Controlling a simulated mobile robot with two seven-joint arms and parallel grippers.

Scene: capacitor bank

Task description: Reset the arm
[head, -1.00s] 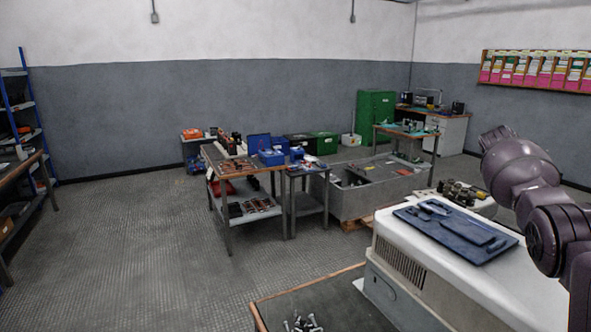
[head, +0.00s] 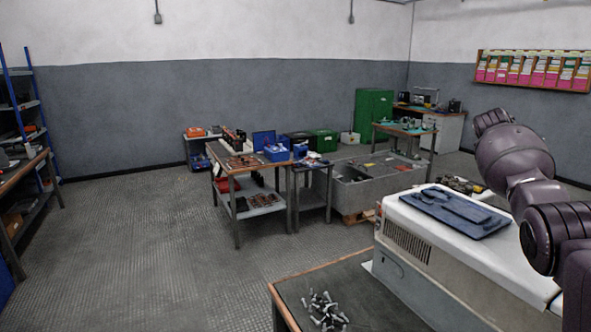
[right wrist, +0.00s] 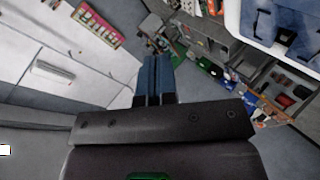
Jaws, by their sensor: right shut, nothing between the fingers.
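My right arm (head: 515,155) comes in at the right edge of the head view, raised and bent beside the white machine. Its gripper is out of the head view. In the right wrist view the two blue-grey fingers of my right gripper (right wrist: 154,78) lie side by side, shut with nothing between them. Nothing touches the fingertips. My left arm and gripper are not in view.
A white machine housing (head: 415,235) with a blue tray (head: 455,212) on top stands close by at right. A near table (head: 360,290) holds several loose bolts (head: 325,308). A workbench (head: 237,165) stands mid-room. Open floor (head: 140,250) lies at left.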

